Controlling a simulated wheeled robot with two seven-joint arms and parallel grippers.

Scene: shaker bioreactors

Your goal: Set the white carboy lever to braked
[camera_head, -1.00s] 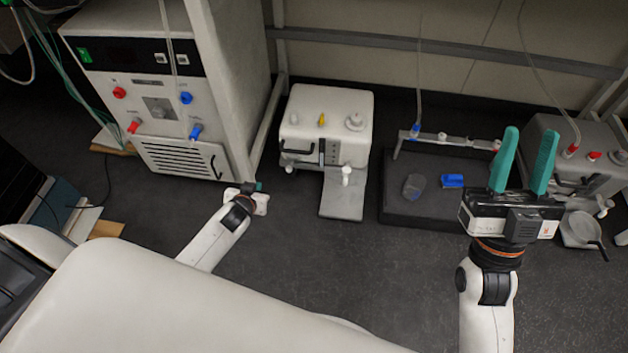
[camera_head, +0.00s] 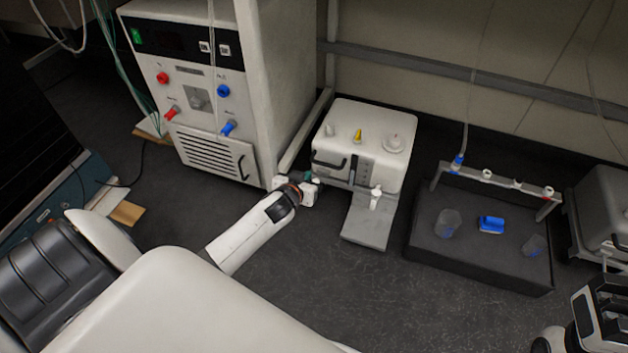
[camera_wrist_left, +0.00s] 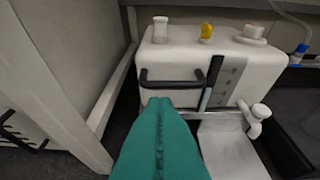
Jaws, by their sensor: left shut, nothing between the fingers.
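The white carboy (camera_head: 380,140) is a boxy tank on the floor with a yellow cap, a black bar handle and a white tap; it also fills the upper middle of the left wrist view (camera_wrist_left: 180,67). I cannot tell for sure which part is its lever; a dark upright strip (camera_wrist_left: 212,75) stands right of the handle (camera_wrist_left: 172,84). My left gripper (camera_head: 314,178) is at the carboy's lower left front. In the left wrist view its teal fingers (camera_wrist_left: 158,104) are shut and empty, pointing at the front below the handle. My right gripper (camera_head: 600,310) is cut off at the right edge, its fingers not clear.
A large white cabinet (camera_head: 200,110) with red and blue fittings stands left of the carboy. A dark tray (camera_head: 470,258) with small vessels and a blue item lies to the right. A grey tank (camera_head: 605,215) stands at the right edge. The floor in front is clear.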

